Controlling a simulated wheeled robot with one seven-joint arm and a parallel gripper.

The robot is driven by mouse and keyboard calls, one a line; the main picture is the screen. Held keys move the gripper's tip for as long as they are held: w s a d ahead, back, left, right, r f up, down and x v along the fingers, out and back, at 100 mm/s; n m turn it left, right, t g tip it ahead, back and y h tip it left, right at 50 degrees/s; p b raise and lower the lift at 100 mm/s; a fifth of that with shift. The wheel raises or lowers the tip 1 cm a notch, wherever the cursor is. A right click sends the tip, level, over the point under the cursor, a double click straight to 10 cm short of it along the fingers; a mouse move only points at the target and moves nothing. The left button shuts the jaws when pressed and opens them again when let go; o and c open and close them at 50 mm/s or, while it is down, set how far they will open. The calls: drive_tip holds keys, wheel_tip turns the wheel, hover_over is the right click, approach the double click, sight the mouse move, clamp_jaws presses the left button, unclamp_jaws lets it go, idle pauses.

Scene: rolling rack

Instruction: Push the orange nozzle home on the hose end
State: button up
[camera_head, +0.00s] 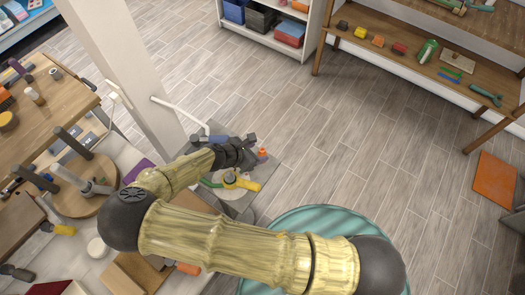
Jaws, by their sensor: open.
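My arm reaches across the picture, and my dark gripper (252,150) is over the grey stand top beside the white post. The jaws are open. A small orange piece, which looks like the orange nozzle (262,154), is just right of the fingertips; I cannot tell whether it touches them. A yellow-handled piece (243,183) with a green part lies just below the gripper, on a pale round surface.
A white post (115,60) stands left of the gripper. A cluttered wooden table (75,90) and a round wooden board (85,203) are on the left. A teal round thing (330,222) lies below right. Shelves line the back. The plank floor (370,140) on the right is mostly clear.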

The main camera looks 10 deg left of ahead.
sight(265, 151)
drive_tip(key=shift+w+d+f, duration=0.3)
drive_tip(key=shift+f, duration=0.1)
drive_tip(key=shift+w, duration=0.1)
drive_tip(key=p+x, duration=0.2)
drive_tip(key=x, duration=0.2)
drive_tip(key=shift+w+f+p, duration=0.15)
drive_tip(key=shift+f+p, duration=0.05)
drive_tip(key=shift+p, duration=0.15)
drive_tip(key=shift+w+d+f, duration=0.15)
drive_tip(key=shift+f, duration=0.2)
drive_tip(key=c, duration=1.1)
drive_tip(key=shift+r, duration=0.1)
